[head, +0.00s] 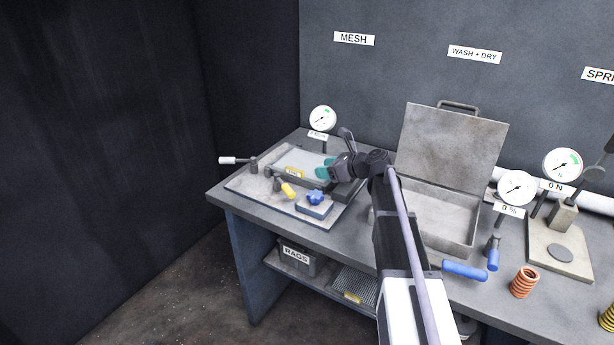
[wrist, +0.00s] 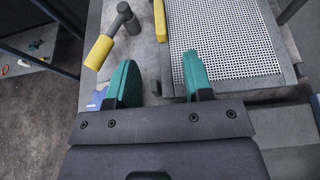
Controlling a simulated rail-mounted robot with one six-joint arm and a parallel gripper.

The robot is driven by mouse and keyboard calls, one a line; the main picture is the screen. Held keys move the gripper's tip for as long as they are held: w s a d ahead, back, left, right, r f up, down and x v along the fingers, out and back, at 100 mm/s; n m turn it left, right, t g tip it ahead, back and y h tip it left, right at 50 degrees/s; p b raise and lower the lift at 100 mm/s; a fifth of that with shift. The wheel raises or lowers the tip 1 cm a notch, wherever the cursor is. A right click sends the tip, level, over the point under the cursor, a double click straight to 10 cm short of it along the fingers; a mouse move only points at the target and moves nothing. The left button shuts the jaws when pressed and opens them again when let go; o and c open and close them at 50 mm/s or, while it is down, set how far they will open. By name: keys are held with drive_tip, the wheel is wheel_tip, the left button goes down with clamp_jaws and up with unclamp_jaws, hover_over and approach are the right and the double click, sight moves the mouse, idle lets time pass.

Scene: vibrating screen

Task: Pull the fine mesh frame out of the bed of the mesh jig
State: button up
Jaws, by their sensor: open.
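The fine mesh frame (head: 302,159), a flat panel with a yellow tag, lies in the bed of the mesh jig (head: 246,184) at the left of the bench. In the wrist view its perforated mesh (wrist: 225,38) fills the upper right. My gripper (head: 325,168) is at the frame's right end in the head view and hides part of it. In the wrist view my gripper (wrist: 158,78) is open and empty. Its right teal finger overlaps the frame's near edge in the picture; its left finger is beside the frame. I cannot tell whether either touches.
A yellow-handled clamp (head: 288,190), a blue knob (head: 316,197) and a white-handled lever (head: 236,160) stand around the jig. A gauge (head: 322,118) is behind it. An open-lidded tray (head: 455,215) stands to the right. Another mesh panel (head: 354,287) lies on the lower shelf.

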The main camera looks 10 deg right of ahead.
sight(297, 170)
drive_tip(key=b+x, duration=0.2)
drive_tip(key=x, duration=0.3)
drive_tip(key=shift+w+a+f, duration=0.1)
drive_tip(key=shift+w+a, duration=0.05)
drive_tip(key=shift+w, duration=0.05)
drive_tip(key=shift+a, duration=0.1)
drive_tip(key=b+x, duration=0.1)
drive_tip(key=x, duration=0.4)
drive_tip(key=shift+w+b, duration=0.2)
drive_tip(key=shift+b, duration=0.2)
drive_tip(key=shift+s, duration=0.1)
clamp_jaws()
